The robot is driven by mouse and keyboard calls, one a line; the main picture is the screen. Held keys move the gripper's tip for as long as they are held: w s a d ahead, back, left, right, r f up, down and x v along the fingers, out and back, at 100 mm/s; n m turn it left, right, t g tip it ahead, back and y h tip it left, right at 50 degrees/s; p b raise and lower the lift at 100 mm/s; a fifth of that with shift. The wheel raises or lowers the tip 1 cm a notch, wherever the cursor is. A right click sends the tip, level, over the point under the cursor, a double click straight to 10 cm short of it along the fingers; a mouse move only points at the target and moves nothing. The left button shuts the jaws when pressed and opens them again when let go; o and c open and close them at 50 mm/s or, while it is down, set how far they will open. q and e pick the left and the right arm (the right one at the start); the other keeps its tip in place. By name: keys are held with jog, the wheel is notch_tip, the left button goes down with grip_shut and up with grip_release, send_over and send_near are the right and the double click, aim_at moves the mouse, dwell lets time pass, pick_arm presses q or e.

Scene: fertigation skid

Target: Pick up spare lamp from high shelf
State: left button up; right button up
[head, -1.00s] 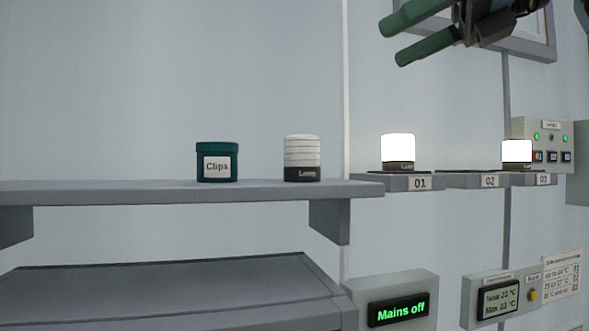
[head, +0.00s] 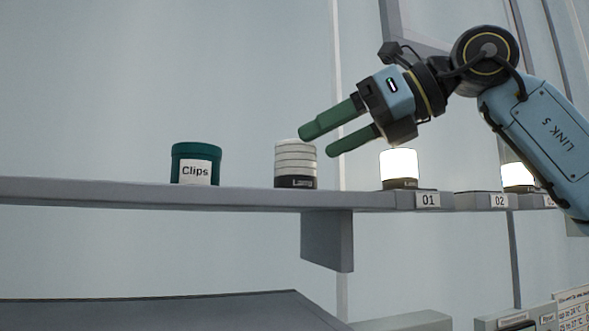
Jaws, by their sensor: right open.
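The spare lamp (head: 295,164), a white ribbed cylinder with a dark labelled base, stands upright on the high grey shelf (head: 150,192). My right gripper (head: 313,144) has green fingers, parted and empty. It comes in from the right and points left and down at the lamp's upper right side. The near finger's tip overlaps the lamp's top right edge in the picture; I cannot tell whether it touches. My left gripper is not in view.
A green Clips tub (head: 195,164) stands left of the lamp. A lit lamp (head: 399,168) sits on holder 01, right of the shelf. Holder 02 (head: 482,199) is empty. Another lit lamp (head: 517,176) is partly behind my arm. A grey surface (head: 150,315) lies below the shelf.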

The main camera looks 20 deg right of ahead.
aim_at(314, 147)
jog(key=shift+p+x, duration=0.65)
jog(key=shift+x, duration=2.45)
jog(key=shift+s, duration=0.2)
jog(key=shift+c, duration=0.6)
jog(key=c, duration=1)
